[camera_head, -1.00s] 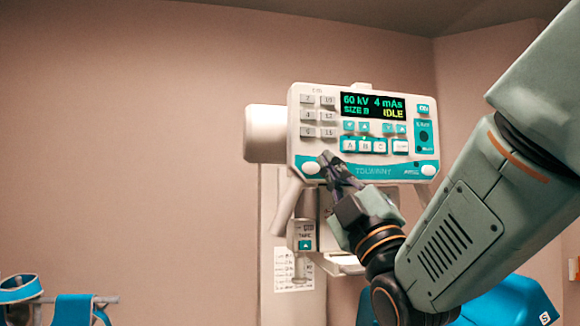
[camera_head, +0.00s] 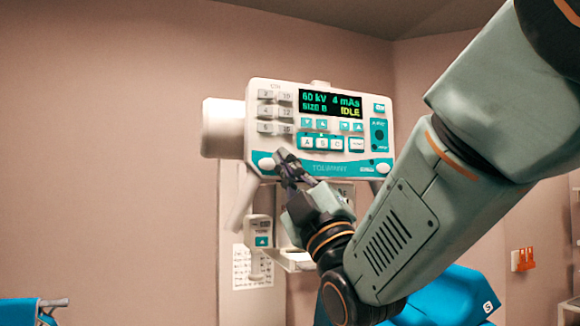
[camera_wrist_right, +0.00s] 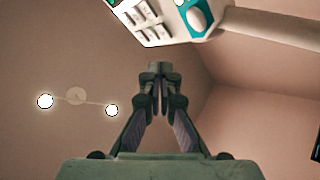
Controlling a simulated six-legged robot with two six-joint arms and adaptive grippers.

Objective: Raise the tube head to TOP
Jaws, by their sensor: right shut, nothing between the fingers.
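The tube head (camera_head: 320,130) is a white box with a teal lower panel, mounted high in front of a pale column (camera_head: 235,270). Its display reads 60 kV, 4 mAs, SIZE B and IDLE. A white cylinder (camera_head: 222,128) sticks out at its left. My right gripper (camera_head: 282,155) is shut and empty, with its tips at the lower left of the panel, near a white oval knob (camera_head: 266,163). I cannot tell whether they touch. The right wrist view shows the shut fingers (camera_wrist_right: 160,75) below the panel's corner (camera_wrist_right: 170,20). My left gripper is out of view.
A small labelled box with a teal arrow (camera_head: 260,232) hangs below the head, above a paper notice (camera_head: 250,268). A blue padded item (camera_head: 445,295) is at the lower right. Orange fittings (camera_head: 523,260) are on the right wall.

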